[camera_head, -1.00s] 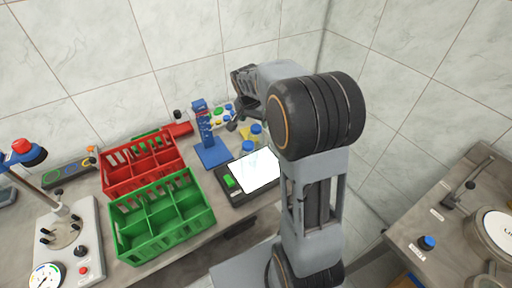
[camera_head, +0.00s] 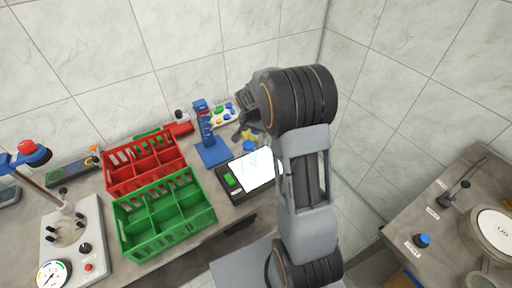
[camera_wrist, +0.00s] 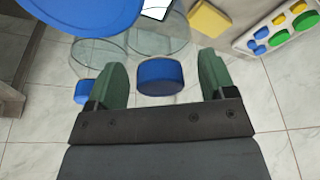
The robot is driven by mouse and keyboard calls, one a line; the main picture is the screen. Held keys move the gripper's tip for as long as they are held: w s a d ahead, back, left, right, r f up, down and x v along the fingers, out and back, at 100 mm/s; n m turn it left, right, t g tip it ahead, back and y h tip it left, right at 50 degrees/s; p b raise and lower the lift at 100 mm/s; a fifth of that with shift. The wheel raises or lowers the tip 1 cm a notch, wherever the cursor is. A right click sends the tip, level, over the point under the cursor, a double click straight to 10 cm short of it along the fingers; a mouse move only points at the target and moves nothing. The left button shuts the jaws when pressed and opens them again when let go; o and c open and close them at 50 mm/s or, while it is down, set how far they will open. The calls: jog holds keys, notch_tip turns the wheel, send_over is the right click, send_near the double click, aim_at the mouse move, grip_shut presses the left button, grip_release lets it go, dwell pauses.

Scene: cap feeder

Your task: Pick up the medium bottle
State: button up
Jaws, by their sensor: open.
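In the wrist view, my gripper (camera_wrist: 162,70) is open, with a green finger on either side of a blue cap (camera_wrist: 160,78). A clear bottle body (camera_wrist: 160,35) shows just above that cap. By its apparent cap size this looks like the medium bottle, though distance makes this unsure. A much larger blue cap (camera_wrist: 80,8) fills the top left, and a smaller blue cap (camera_wrist: 85,92) lies left of the left finger. In the head view, my gripper (camera_head: 245,122) is over the back of the bench; one blue cap (camera_head: 249,146) shows, the other bottles being hidden.
A blue stand (camera_head: 212,152) is close left of my gripper. A scale with a white plate (camera_head: 255,168) lies in front. Red (camera_head: 145,165) and green (camera_head: 163,213) crates stand left. A yellow block (camera_wrist: 210,18) and a button panel (camera_wrist: 285,25) are close by.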

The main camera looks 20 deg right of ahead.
jog(key=shift+s+f, duration=0.1)
jog(key=shift+s, duration=0.05)
grip_shut()
dwell(0.4)
